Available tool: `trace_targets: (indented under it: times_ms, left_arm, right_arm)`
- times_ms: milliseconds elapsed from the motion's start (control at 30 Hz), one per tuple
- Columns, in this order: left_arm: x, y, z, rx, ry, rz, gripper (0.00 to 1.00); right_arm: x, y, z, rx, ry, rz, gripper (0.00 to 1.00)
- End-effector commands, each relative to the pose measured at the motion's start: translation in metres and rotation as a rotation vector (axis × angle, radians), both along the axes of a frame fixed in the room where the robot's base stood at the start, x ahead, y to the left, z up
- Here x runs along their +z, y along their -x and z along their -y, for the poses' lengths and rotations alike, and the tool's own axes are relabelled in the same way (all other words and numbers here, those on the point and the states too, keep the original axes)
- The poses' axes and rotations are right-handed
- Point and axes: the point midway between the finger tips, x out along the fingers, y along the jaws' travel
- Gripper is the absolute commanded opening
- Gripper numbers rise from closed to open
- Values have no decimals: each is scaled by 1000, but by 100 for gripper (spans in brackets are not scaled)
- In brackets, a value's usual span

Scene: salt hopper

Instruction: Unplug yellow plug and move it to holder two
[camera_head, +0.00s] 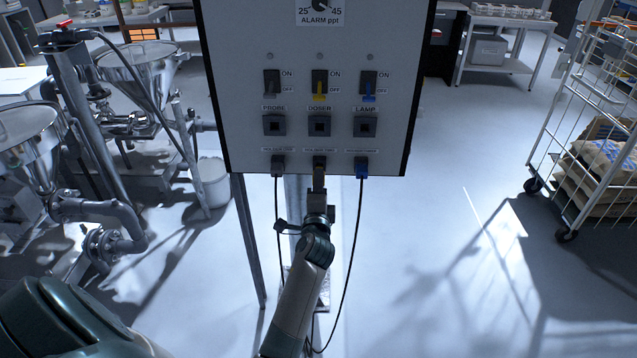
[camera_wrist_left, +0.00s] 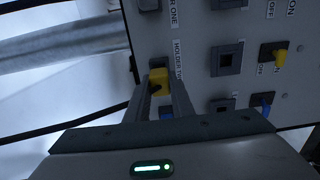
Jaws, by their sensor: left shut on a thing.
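The yellow plug (camera_wrist_left: 158,78) shows in the left wrist view between the two fingers of my left gripper (camera_wrist_left: 160,88), which is shut on it. It sits at holder two (camera_wrist_left: 159,63), on the lower edge of the panel. How deep it sits in the holder I cannot tell. In the head view my left gripper (camera_head: 319,180) reaches up from below to holder two (camera_head: 319,161) and hides the plug. The DOSER socket (camera_head: 319,125) above is empty. My right gripper is not in view.
A dark plug (camera_head: 278,166) sits in holder one and a blue plug (camera_head: 361,168) in holder three, close on either side. Their black cables hang down. The PROBE socket (camera_head: 274,125) and LAMP socket (camera_head: 365,127) are empty. Steel hoppers (camera_head: 140,65) stand left.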

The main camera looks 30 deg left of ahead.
Motion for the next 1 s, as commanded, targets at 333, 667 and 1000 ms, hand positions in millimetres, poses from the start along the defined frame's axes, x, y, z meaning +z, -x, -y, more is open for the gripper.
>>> trace_targets:
  times_ms: [333, 667, 1000]
  left_arm:
    - [0, 0, 0, 0, 0, 0, 0]
    - [1, 0, 0, 0, 0, 0, 0]
    - [0, 0, 0, 0, 0, 0, 0]
  right_arm:
    - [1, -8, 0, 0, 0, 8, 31]
    - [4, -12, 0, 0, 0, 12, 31]
    - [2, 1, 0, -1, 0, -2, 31]
